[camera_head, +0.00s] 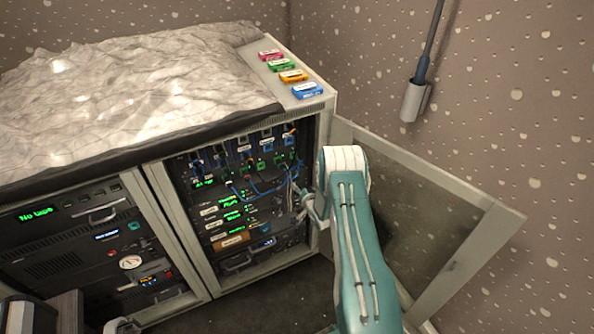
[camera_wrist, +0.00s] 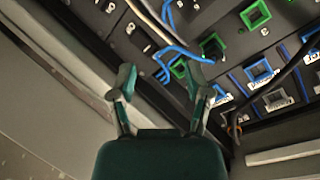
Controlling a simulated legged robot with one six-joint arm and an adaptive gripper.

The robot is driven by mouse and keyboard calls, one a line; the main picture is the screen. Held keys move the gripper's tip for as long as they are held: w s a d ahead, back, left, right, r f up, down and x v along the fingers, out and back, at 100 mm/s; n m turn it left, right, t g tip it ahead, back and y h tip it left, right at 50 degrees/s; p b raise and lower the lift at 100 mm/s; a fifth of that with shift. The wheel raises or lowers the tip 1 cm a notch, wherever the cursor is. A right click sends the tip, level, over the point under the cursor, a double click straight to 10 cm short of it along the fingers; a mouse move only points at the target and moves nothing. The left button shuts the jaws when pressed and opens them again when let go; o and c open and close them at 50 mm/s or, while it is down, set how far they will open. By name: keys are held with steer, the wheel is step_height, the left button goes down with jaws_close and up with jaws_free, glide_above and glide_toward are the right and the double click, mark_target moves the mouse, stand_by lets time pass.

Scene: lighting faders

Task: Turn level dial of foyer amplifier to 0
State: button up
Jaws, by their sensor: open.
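The right rack bay (camera_head: 235,200) holds several amplifier rows with green displays (camera_head: 230,199) and small white labels. The labels are too small to read, so I cannot tell which row is the foyer amplifier, and no level dial or its setting shows clearly. My gripper (camera_head: 297,197) is at the right side of this open bay, partly hidden by my arm. In the wrist view my gripper (camera_wrist: 160,73) is open, with nothing between its fingers. Beyond its fingers are the patch sockets and cables, seen tilted.
Blue cables (camera_head: 265,188) hang across the rack front, and they also show close to my gripper in the wrist view (camera_wrist: 176,50). An open glass door (camera_head: 480,245) stands to the right. The left bay (camera_head: 60,245) holds other equipment. Coloured boxes (camera_head: 293,76) lie on top.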

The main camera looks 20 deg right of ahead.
step_height(320, 180, up, 9)
steer(key=w+n+g, duration=0.1)
steer(key=shift+w+a+h, duration=0.3)
steer(key=shift+w, duration=0.05)
stand_by(0.3)
